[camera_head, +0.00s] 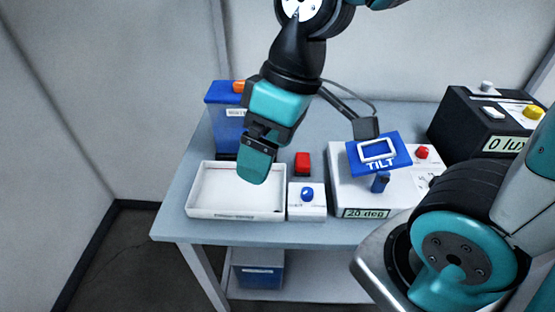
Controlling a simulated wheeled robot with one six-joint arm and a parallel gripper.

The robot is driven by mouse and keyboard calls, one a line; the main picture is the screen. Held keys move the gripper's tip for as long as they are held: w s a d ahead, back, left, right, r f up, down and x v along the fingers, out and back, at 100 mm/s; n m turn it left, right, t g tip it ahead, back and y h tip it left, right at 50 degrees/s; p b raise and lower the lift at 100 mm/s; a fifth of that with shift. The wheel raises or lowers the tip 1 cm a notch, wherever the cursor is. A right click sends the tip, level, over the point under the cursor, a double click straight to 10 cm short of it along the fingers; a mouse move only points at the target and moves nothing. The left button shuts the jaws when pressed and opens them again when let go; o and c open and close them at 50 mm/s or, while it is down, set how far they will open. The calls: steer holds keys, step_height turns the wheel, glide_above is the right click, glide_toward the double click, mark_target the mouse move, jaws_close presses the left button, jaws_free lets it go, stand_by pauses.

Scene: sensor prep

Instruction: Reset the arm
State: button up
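My arm reaches down from the top of the view. My gripper (256,165) points downward, with its teal fingertip over the right part of the white tray. The fingers overlap from this side, so I cannot see a gap between them or anything held. The gripper seems to be above the tray, apart from it.
The grey table (200,230) holds a white tray (208,214), a small box with a blue knob (307,209), a red block (303,163), a blue bin (227,125), a "20 deg" tilt unit (345,190) and a black "0 lux" box (455,125). A blue container (258,275) sits below.

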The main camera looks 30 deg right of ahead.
steer(key=shift+m+y, duration=0.3)
steer(key=s, duration=0.1)
steer(key=s+a, duration=0.1)
steer(key=s, duration=0.1)
steer(key=s+r, duration=0.1)
steer(key=shift+s+a, duration=0.35)
steer(key=shift+a, duration=0.05)
stand_by(0.4)
